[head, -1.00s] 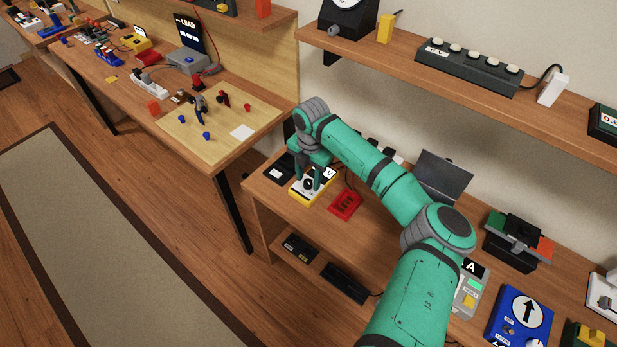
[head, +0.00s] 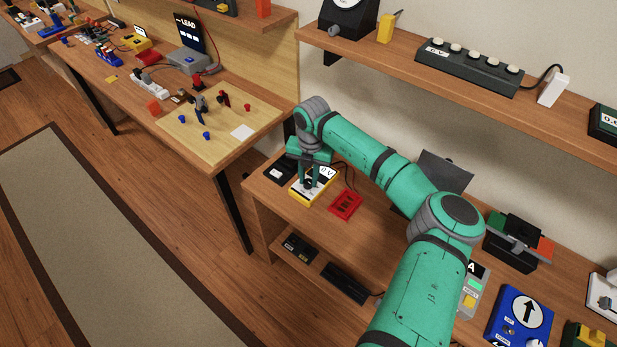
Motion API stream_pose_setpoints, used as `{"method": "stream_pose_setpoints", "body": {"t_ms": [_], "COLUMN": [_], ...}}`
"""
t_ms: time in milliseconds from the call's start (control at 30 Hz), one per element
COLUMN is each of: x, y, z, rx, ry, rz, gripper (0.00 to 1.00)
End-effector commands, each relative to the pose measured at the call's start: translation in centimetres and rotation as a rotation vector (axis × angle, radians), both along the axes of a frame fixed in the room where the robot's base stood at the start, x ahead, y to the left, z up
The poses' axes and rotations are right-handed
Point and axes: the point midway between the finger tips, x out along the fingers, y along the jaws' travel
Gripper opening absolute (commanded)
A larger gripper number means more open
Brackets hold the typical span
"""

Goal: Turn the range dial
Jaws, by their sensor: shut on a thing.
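A small yellow-edged meter (head: 325,186) with a white face lies on the near-left part of the bench. Its display at the upper right corner reads "V" in part. My gripper (head: 308,184) points down over the meter's face. It is shut on the range dial, a small dark knob in the middle of the face; the fingers hide most of it, so its pointer direction is not readable.
A red tray-like block (head: 346,205) lies just right of the meter, and a black device (head: 280,172) just left. A blue box with an arrow dial (head: 520,316) is at the bench's right. A shelf (head: 470,95) runs above. The bench edge is close in front.

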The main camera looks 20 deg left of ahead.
Motion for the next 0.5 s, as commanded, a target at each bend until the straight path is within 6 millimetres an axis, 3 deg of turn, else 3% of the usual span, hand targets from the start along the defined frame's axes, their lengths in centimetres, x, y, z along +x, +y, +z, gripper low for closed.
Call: {"method": "stream_pose_setpoints", "body": {"t_ms": [500], "x": [0.06], "y": [0.15], "z": [0.12], "rx": [-0.002], "ry": [-0.001], "rz": [0.492], "gripper": [0.00]}}
